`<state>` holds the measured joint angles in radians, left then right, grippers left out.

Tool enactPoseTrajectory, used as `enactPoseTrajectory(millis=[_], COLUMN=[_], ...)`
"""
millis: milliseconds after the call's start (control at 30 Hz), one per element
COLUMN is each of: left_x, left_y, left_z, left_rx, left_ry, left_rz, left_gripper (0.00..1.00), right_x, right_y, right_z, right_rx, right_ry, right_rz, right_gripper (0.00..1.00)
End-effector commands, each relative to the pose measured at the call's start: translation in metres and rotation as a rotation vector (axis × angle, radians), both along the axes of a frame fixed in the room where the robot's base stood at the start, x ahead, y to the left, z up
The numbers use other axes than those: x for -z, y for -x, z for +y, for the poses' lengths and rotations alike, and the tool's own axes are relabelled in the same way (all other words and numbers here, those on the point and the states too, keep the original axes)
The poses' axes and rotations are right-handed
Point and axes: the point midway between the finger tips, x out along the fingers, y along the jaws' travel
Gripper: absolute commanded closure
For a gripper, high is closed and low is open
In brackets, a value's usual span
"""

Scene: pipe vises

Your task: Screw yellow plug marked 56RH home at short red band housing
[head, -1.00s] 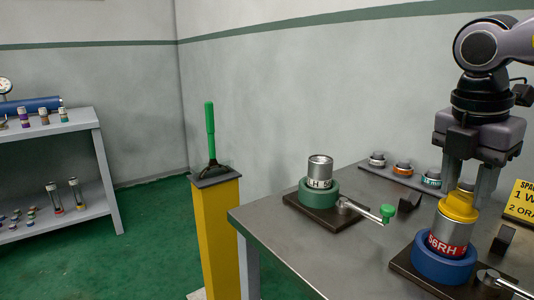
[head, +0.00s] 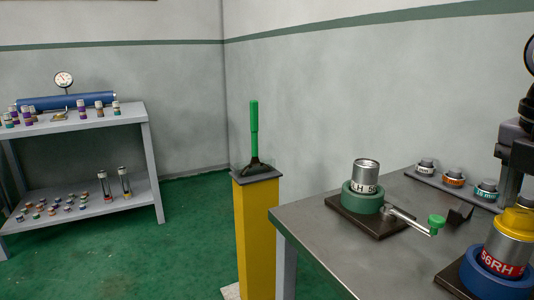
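The yellow plug (head: 517,222) sits on top of the short grey housing (head: 512,247) at the right edge. The housing's red band (head: 500,265) carries white 56RH lettering. The housing stands upright in a blue round vise (head: 478,279). My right gripper (head: 517,195) is pointing down over the plug, cut off by the frame edge. One finger shows just above and left of the plug; the other is out of sight, so its grip is unclear. My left gripper is not in view.
A green vise (head: 362,199) with a green-knobbed handle holds another grey housing (head: 366,171). Capped plugs lie in a rack (head: 409,174) behind. A yellow pedestal (head: 256,225) bears a green lever (head: 254,132). A grey shelf (head: 150,165) with small parts stands left; green floor between is clear.

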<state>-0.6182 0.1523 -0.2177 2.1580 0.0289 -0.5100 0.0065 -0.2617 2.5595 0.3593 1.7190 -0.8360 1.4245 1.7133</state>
Motion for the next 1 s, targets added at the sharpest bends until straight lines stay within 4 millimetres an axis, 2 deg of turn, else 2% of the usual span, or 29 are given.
enactPoseTrajectory(millis=[33,167,400,667,1000], left_x=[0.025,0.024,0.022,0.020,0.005], left_y=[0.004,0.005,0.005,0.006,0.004], left_z=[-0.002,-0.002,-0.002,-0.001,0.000], left_rx=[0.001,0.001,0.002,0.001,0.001], left_ry=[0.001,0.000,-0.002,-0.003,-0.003], left_rz=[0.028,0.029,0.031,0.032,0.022], left_gripper=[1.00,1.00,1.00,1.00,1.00], right_x=[0.006,0.005,0.005,0.004,0.002], right_y=[0.000,-0.001,-0.002,-0.002,-0.003], right_z=[0.000,0.000,-0.001,-0.001,-0.002], right_rx=[-0.002,-0.078,-0.351,-0.482,-0.820], right_ry=[0.000,0.000,0.003,0.003,0.008], right_rz=[-0.002,-0.005,-0.009,-0.009,-0.012], right_gripper=[0.47,0.47,0.47,0.47,0.47])
